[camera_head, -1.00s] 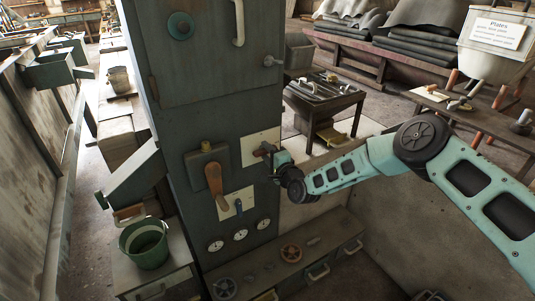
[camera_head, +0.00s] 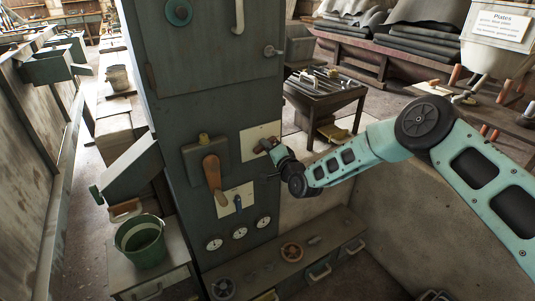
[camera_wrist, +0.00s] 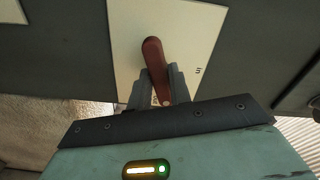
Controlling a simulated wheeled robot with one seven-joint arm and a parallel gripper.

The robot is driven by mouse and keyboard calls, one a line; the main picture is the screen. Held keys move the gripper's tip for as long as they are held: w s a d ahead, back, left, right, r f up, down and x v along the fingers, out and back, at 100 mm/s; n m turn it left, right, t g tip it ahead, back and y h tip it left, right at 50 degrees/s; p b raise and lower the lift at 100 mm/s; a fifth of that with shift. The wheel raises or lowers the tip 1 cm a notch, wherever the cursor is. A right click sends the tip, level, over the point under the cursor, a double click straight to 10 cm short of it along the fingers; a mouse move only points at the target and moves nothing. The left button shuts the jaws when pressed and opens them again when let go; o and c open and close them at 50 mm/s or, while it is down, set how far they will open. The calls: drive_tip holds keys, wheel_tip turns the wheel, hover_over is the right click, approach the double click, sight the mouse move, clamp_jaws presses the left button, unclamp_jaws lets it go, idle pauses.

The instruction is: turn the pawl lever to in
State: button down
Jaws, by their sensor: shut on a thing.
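A red-brown lever (camera_wrist: 152,52), which I take to be the pawl lever, stands out from a cream plate (camera_wrist: 192,35) on the dark cabinet. My gripper (camera_wrist: 163,78) is shut on this lever, with one finger on each side. In the head view my gripper (camera_head: 269,148) is at the cream plate (camera_head: 249,137) on the cabinet's right side. It hides most of the lever there.
On the cabinet (camera_head: 205,115), a larger orange-brown lever (camera_head: 213,178) and a small blue lever (camera_head: 238,203) are left of my gripper. Several round gauges (camera_head: 240,232) sit below. A low bench (camera_head: 300,262) with handwheels runs underneath. A tool table (camera_head: 325,92) stands behind.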

drive_tip(key=shift+f+n+b, duration=0.15)
drive_tip(key=shift+n+b, duration=5.6)
drive_tip(key=shift+n, duration=1.15)
drive_tip(key=c, duration=1.3)
unclamp_jaws()
drive_tip(key=shift+s+d, duration=0.1)
drive_tip(key=v, duration=1.7)
drive_tip(key=shift+s+d+b, duration=0.1)
drive_tip(key=shift+b, duration=0.3)
